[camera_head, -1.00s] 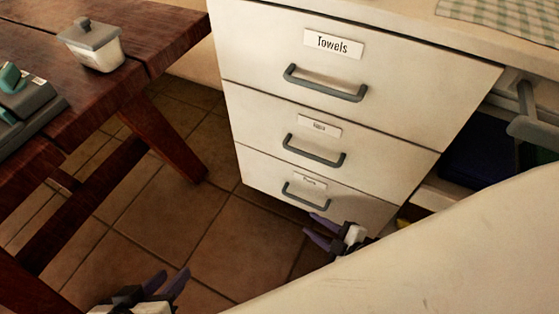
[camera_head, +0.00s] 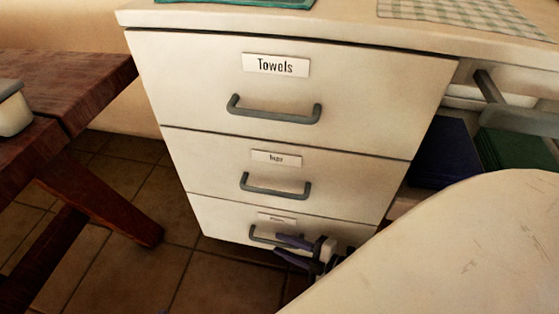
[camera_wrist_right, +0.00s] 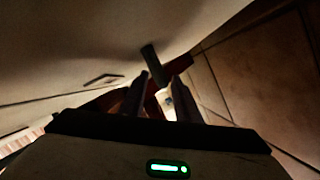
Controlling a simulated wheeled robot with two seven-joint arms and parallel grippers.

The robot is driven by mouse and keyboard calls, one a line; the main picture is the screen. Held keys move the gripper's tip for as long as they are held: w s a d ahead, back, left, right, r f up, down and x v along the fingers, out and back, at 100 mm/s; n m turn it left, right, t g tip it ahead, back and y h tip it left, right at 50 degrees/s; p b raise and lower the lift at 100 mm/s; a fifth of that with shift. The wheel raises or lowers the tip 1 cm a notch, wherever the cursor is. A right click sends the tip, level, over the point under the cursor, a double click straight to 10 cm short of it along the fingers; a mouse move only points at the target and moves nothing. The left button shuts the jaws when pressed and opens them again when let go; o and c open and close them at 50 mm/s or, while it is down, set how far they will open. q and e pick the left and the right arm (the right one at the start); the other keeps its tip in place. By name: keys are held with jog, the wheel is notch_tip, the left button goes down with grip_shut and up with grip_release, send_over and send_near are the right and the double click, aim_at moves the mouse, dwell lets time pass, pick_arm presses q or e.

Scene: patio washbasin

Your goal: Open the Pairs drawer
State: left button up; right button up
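The white drawer unit has a stack of three drawers with grey bar handles. The top one reads "Towels" (camera_head: 210,75); the labels below are too small to read surely. The bottom drawer (camera_head: 215,220), possibly Pairs, is shut, and its handle (camera_head: 256,234) is partly hidden by my right gripper (camera_head: 276,244). My right gripper is open, its fingers at the right part of that handle. In the right wrist view a dark bar, seemingly the handle (camera_wrist_right: 153,62), lies just ahead of the open fingers (camera_wrist_right: 161,84). Contact cannot be told. Only a possible tip of my left gripper shows at the bottom edge.
A dark red wooden table (camera_head: 75,85) with a slanted leg stands at the left, a white container (camera_head: 12,112) on it. Dark blue (camera_head: 445,155) and green (camera_head: 515,155) items lie in the open shelf at right. Tiled floor (camera_head: 215,280) is clear before the drawers.

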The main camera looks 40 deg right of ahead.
pick_arm(q)
jog(key=shift+d+r, duration=0.15)
jog(key=shift+r, duration=0.15)
pick_arm(e)
jog(key=shift+x, duration=0.95)
grip_shut()
